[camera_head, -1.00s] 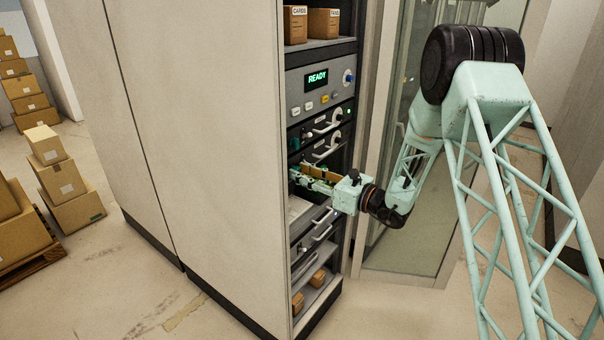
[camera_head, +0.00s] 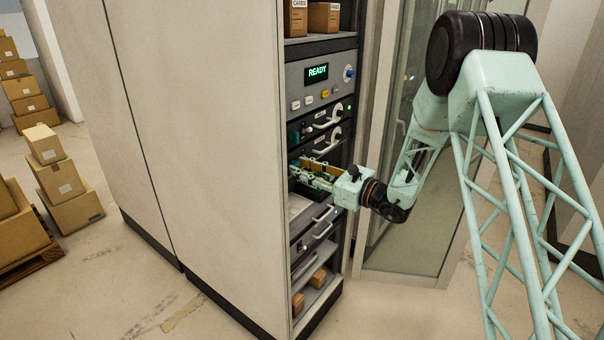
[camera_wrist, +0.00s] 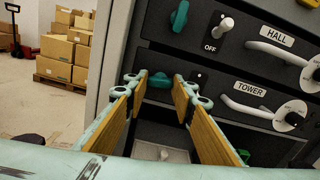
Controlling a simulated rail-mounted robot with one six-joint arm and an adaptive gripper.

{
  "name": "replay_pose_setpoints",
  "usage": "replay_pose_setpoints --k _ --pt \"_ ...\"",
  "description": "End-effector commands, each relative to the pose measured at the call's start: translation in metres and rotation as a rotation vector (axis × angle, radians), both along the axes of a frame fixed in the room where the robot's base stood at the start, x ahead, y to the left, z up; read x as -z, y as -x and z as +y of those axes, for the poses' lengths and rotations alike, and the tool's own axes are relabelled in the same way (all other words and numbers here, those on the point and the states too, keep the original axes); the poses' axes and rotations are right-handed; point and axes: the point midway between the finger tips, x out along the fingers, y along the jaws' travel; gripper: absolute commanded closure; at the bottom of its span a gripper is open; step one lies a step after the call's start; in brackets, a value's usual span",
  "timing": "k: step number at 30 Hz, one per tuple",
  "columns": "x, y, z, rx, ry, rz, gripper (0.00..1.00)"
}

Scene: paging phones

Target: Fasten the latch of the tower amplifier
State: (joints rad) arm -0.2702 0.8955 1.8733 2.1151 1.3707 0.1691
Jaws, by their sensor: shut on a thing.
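The tower amplifier (camera_wrist: 215,88) is a dark drawer front with a "TOWER" label and a white handle (camera_wrist: 258,108). Its green latch (camera_wrist: 158,80) sits at the left of that front, between my fingertips, and looks roughly crosswise. My gripper (camera_wrist: 160,88) is shut on this latch, with its wood-coloured finger pads on either side. In the head view my gripper (camera_head: 301,168) reaches into the rack from the right, and its fingers hide the latch there.
Above is the "HALL" amplifier (camera_wrist: 224,48) with an upright green latch (camera_wrist: 180,16) and an "OFF" switch (camera_wrist: 222,26). A dark open bay lies under the tower front. The display (camera_head: 317,74) reads "READY". Boxes (camera_head: 66,180) stand at the left.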

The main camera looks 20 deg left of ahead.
Motion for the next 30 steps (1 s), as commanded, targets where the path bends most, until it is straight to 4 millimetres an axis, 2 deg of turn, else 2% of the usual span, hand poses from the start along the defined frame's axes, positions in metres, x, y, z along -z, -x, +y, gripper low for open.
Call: replay_pose_setpoints --k 30 --pt "0.0035 -0.0001 0.0000 0.001 0.119 -0.378 0.87"
